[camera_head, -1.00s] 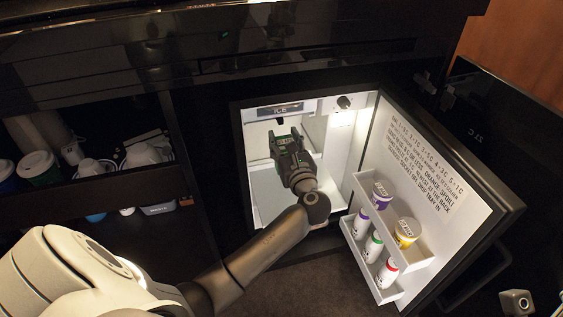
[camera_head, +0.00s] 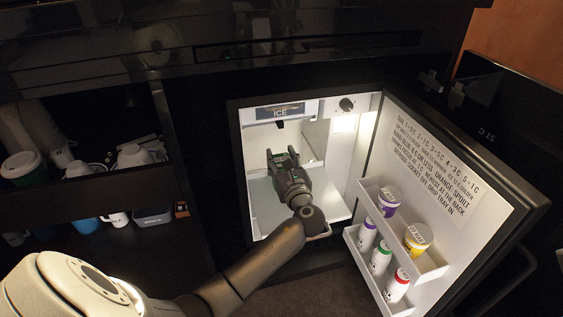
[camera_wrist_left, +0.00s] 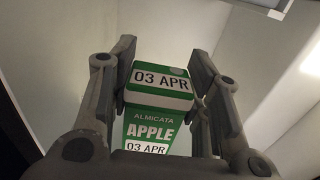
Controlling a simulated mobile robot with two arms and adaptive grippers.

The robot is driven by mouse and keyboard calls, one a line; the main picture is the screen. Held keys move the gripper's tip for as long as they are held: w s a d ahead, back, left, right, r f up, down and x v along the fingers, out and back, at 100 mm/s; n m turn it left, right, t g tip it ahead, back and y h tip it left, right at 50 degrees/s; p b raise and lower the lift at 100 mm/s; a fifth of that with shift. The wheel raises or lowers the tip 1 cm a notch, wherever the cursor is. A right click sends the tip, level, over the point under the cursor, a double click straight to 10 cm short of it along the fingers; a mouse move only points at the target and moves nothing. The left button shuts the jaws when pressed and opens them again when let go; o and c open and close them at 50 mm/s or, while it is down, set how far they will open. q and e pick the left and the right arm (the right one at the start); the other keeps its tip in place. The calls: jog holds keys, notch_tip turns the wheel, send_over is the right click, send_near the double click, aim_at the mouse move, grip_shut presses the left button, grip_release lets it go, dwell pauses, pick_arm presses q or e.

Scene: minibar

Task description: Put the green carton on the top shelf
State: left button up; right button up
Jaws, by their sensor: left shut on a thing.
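A pale shelf (camera_head: 268,205) lies in the fridge below the gripper. The "ICE" compartment (camera_head: 280,112) is at the top left of the fridge interior. My right gripper is not in view.
The fridge door (camera_head: 450,165) stands open to the right. Its racks (camera_head: 432,270) hold tubs and bottles. A dark cabinet at left holds cups, including a green one with a white lid (camera_head: 22,166). The fridge's side walls are close to my arm.

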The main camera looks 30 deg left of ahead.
pick_arm(q)
jog(key=o, duration=1.1)
jog(key=shift+o, duration=0.2)
